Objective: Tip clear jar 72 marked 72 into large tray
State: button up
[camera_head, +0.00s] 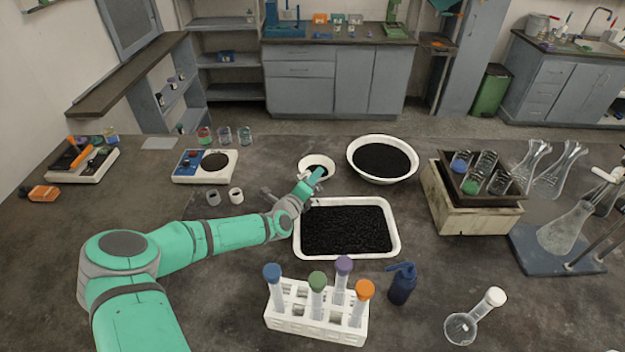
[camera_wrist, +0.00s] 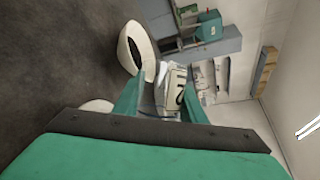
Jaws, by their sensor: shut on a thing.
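The large tray (camera_head: 396,232) is white and rectangular, stands in the middle of the bench and holds dark granules (camera_head: 346,230). My gripper (camera_head: 314,183) is just above the tray's back left corner in the head view. In the wrist view my gripper (camera_wrist: 162,97) is shut on a clear jar (camera_wrist: 165,75) with a pale label bearing dark figures that look like 72, turned sideways.
A test tube rack (camera_head: 315,325) and a dark blue bottle (camera_head: 402,286) stand in front. A wooden crate (camera_head: 440,205) is to the right.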

jog(key=shift+d, duration=0.15)
jog(key=n+g, duration=0.1)
jog(key=f+n+g, duration=0.1)
jog(key=shift+w+n+h, duration=0.2)
jog(key=shift+n+h, duration=0.1)
jog(key=shift+a, duration=0.2)
